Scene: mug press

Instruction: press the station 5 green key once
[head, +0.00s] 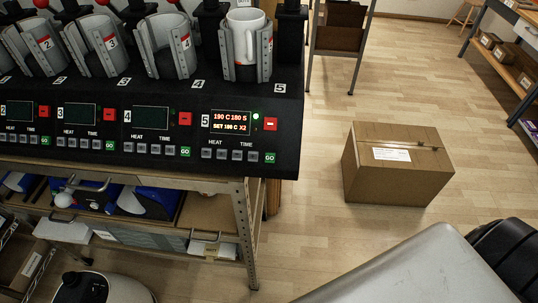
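The mug press (150,113) stands on a workbench at the left and upper left. The station 5 green key (270,157), marked GO, sits at the lower right of the station 5 panel, right of a row of grey keys (222,154). The station 5 display (231,122) is lit and reads 190 C 180 S, SET 190 C X2. A green light shows beside it, above a red key (271,125). A white mug (244,47) sits in the station 5 clamp (264,66). Neither of my grippers is in view.
The other stations have dark displays (150,117) and their own green GO keys (185,152). A cardboard box (397,163) stands on the wooden floor right of the bench. Shelves (512,50) stand at the far right. Floor between the box and bench is clear.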

